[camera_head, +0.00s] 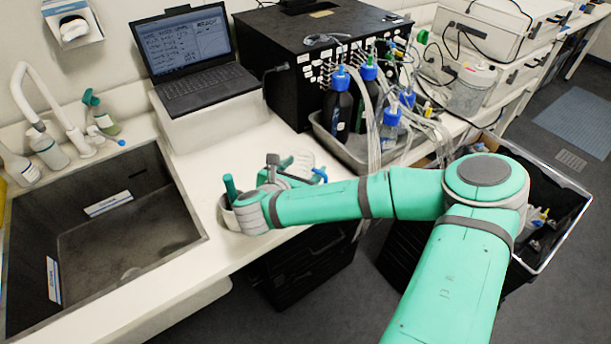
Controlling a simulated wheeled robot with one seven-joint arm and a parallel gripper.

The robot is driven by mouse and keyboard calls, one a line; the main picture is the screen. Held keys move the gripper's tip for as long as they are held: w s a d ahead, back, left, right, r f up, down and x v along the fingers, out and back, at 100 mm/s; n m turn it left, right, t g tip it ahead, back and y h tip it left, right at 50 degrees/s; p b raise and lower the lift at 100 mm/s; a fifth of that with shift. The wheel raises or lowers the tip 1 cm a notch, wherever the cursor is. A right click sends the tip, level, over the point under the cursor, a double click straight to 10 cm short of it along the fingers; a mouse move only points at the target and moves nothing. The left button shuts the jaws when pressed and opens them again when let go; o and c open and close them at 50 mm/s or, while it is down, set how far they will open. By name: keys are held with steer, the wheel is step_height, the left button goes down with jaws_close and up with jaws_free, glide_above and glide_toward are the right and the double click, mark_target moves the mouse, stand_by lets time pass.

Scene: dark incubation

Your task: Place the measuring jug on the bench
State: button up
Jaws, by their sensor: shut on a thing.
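My gripper (290,175) is over the white bench (190,160), between the sink and the tray of bottles. It is small in the picture and partly hidden by my own wrist. It is shut on what looks like the measuring jug (303,160), a pale, see-through vessel just behind the fingers. A small blue part (320,174) shows to the right of the fingers. The jug's lower part is hidden by my gripper and arm, so I cannot tell whether it touches the bench top.
A dark sink (130,235) is at left with a white tap (50,105). A laptop (190,60) stands on a white box behind. A metal tray (345,148) of bottles and tubing is at right.

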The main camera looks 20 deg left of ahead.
steer(key=shift+w+a+f, duration=0.1)
steer(key=shift+w+f, duration=0.5)
steer(key=shift+f, duration=0.2)
steer(key=shift+w+a+f, duration=0.1)
steer(key=shift+w+f, duration=0.45)
steer(key=shift+f, duration=0.25)
steer(key=shift+d+f, duration=0.1)
steer(key=shift+f, duration=1.25)
steer(key=o, duration=1.1)
steer(key=shift+f, duration=0.1)
steer(key=v, duration=1.2)
